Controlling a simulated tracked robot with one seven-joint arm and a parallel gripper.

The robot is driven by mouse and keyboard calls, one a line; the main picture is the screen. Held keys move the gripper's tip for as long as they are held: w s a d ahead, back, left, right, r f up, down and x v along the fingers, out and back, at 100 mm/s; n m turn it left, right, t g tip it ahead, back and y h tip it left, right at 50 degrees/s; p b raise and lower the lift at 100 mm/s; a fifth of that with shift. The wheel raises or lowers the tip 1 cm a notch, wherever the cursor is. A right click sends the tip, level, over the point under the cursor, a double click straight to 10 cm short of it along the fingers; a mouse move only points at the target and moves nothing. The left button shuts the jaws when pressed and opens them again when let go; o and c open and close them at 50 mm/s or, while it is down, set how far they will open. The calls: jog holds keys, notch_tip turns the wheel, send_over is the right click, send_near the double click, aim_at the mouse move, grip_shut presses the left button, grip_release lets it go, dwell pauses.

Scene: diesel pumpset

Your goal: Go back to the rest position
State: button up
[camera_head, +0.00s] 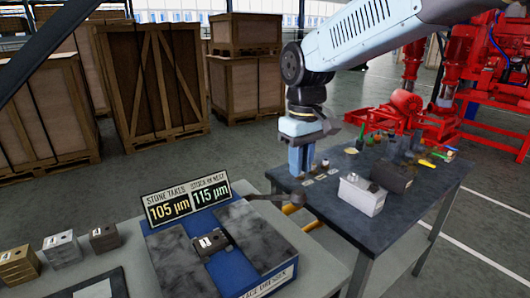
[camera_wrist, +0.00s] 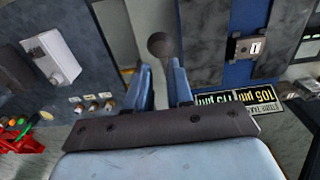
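My gripper (camera_head: 300,168) hangs fingers-down above the near left edge of the dark table. It also shows in the wrist view (camera_wrist: 161,78), its two blue fingers apart with nothing between them. A dark ball knob (camera_wrist: 160,44) appears just beyond the fingertips there, apart from them. In the head view the knob (camera_head: 297,199) sits on a lever beside the blue fixture (camera_head: 200,257), below my gripper. A dark block with a white label (camera_head: 211,242) lies in the fixture between two grey plates.
The dark table (camera_head: 335,215) holds a white box (camera_head: 361,195), a dark box (camera_head: 393,174) and several small tools. A sign reading 105 and 115 µm (camera_head: 186,204) stands behind the fixture. Metal blocks (camera_head: 62,248) stand at left. Wooden crates (camera_head: 150,80) and red machinery (camera_head: 495,80) stand behind.

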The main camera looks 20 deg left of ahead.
jog(key=s+d+r+m+t, duration=0.1)
jog(key=s+d+m, duration=0.4)
jog(key=d, duration=1)
jog(key=s+d+r+m+t, duration=0.2)
jog(key=s+d+m+t, duration=0.2)
jog(key=d, duration=1.1)
jog(key=shift+s+r+m+t, duration=0.15)
jog(key=shift+s+m+t, duration=0.25)
jog(key=shift+s, duration=0.6)
